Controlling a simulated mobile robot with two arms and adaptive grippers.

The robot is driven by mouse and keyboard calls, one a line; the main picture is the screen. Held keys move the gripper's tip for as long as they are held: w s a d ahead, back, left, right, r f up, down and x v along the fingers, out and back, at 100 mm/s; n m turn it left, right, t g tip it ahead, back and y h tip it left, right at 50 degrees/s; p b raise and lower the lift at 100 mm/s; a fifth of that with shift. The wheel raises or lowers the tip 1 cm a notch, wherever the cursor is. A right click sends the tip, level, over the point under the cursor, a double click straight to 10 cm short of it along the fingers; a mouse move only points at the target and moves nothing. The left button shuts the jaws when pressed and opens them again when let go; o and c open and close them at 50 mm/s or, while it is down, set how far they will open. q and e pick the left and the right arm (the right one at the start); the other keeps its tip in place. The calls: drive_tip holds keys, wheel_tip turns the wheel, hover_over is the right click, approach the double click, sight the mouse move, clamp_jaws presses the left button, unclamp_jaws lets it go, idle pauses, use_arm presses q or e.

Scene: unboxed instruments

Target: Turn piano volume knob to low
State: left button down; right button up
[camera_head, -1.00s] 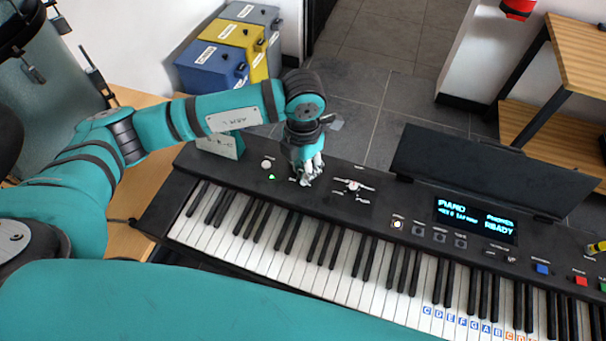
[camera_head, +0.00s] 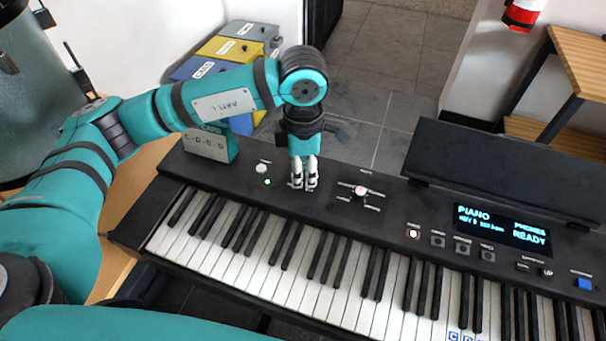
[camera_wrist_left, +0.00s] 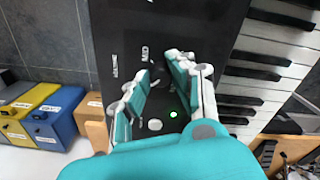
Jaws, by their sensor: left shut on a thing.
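The black piano (camera_head: 225,182) stands in front of me with its keys toward me. My left gripper (camera_head: 303,185) points down at the left part of its control panel, fingertips at panel level. It is shut on the volume knob, which is mostly hidden between the fingers in the head view. In the left wrist view, my left gripper (camera_wrist_left: 164,68) has its two fingers on either side of a dark spot on the panel, with printed labels, one reading MID, beside them. The knob's pointer cannot be made out. My right gripper is not in view.
The lit display (camera_head: 503,228) reads PIANO and READY. A music stand (camera_head: 500,170) rises behind it.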

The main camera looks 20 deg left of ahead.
sight(303, 174)
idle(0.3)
use_arm(q)
drive_tip(key=c, duration=1.1)
unclamp_jaws()
drive_tip(key=shift+c, duration=0.2)
drive_tip(key=shift+r, duration=0.1)
wheel_tip(303, 174, up, 12)
